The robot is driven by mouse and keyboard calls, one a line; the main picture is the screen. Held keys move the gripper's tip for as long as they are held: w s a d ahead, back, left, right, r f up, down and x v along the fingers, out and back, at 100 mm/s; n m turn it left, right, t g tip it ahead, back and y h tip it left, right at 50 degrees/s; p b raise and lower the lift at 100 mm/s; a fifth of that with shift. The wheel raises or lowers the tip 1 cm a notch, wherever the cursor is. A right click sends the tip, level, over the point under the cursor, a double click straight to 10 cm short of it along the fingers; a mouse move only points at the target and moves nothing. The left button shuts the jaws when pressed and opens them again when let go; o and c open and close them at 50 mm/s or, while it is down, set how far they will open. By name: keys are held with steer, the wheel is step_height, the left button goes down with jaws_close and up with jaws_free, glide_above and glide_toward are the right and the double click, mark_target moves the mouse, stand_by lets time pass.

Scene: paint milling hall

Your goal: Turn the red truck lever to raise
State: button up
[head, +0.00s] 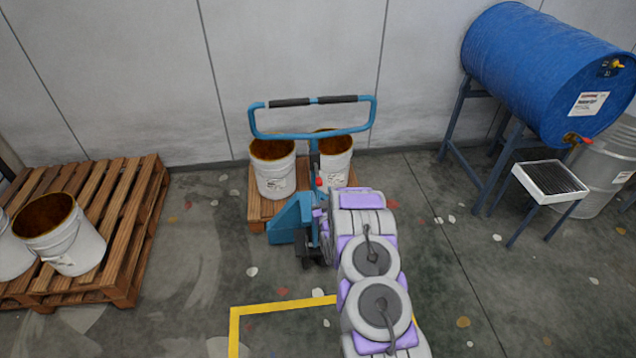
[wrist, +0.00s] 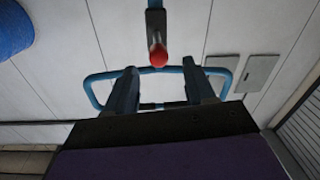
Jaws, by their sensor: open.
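A blue pallet truck (head: 291,216) stands in the middle of the head view, its looped handle (head: 347,131) with dark grips at the top. The red lever (head: 319,182) shows as a small red spot on its column, just above my arm's end. In the wrist view the lever's red knob (wrist: 158,55) is at the top middle, on a dark stem. My gripper (wrist: 160,80) is open, with one dark finger on each side and an empty gap between them. The knob appears beyond the fingertips, roughly centred on the gap. I cannot tell the distance. In the head view the fingers are hidden by my arm.
White buckets (head: 274,181) with brown contents stand on a small pallet (head: 257,211) at the truck. A larger pallet (head: 124,232) with buckets is at left. A blue drum (head: 535,75) on a stand is at right.

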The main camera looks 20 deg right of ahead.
mark_target(319, 179)
steer(key=x, duration=0.6)
steer(key=shift+w+d+f+b, duration=0.1)
steer(key=shift+w+d+b, duration=0.15)
steer(key=shift+d+b, duration=0.1)
steer(key=shift+w, duration=0.55)
steer(key=shift+c, duration=0.5)
jaws_close()
